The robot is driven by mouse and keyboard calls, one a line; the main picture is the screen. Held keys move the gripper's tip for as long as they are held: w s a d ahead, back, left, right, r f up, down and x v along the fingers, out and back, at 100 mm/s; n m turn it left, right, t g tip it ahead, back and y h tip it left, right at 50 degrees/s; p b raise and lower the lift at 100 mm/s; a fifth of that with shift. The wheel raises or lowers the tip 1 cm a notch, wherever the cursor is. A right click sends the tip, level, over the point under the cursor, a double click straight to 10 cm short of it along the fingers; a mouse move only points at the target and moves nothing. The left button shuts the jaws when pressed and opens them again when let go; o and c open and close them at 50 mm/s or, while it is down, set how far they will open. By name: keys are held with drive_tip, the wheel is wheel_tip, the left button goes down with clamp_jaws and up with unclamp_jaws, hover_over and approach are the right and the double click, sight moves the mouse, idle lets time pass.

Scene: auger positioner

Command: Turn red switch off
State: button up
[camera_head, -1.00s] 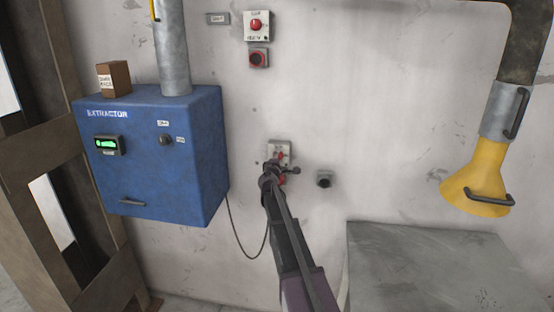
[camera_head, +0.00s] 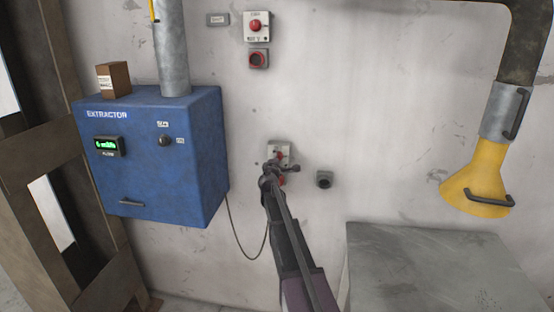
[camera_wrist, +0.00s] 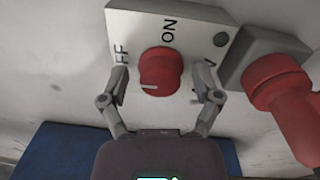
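The red switch is a round red knob (camera_wrist: 160,71) on a pale plate (camera_wrist: 195,32) in the wrist view. "ON" is printed above it and a partly covered label ending in "FF" is to its left. A white mark on the knob points left in that view. My gripper (camera_wrist: 165,90) is open, with one finger on each side of the knob and a gap visible on both sides. In the head view, my gripper (camera_head: 281,170) is at the wall plate (camera_head: 288,148) and partly hides the switch.
A red plug (camera_wrist: 280,85) in a grey socket is close beside the switch plate. A blue extractor box (camera_head: 150,180) hangs at left. A small dark fitting (camera_head: 324,180) is right of my gripper. A grey cabinet (camera_head: 430,260) and yellow hood (camera_head: 475,180) stand at right.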

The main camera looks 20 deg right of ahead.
drive_tip(key=shift+s+a, duration=0.1)
drive_tip(key=shift+s, duration=0.05)
drive_tip(key=v, duration=0.7)
idle(0.3)
drive_tip(key=shift+s+a, duration=0.1)
drive_tip(key=shift+s, duration=0.05)
idle(0.4)
drive_tip(key=s+a+f+m+g+y, duration=0.1)
drive_tip(key=s+a+f+m+g, duration=0.2)
drive_tip(key=s+f+m+g, duration=0.45)
drive_tip(key=s+a+f+m+g+y, duration=0.15)
drive_tip(key=s+a+f+m, duration=0.25)
drive_tip(key=s, duration=0.6)
drive_tip(key=s+a+f+m+g+y, duration=0.1)
drive_tip(key=s+a+f+g+y, duration=0.2)
drive_tip(key=s+a, duration=0.5)
drive_tip(key=s+a+f+g+y, duration=0.3)
drive_tip(key=s+a+f+y, duration=0.1)
drive_tip(key=s+a, duration=0.4)
drive_tip(key=shift+s+a+f+m+y, duration=0.25)
drive_tip(key=shift+s+f+m+y, duration=0.1)
drive_tip(key=shift+s, duration=0.55)
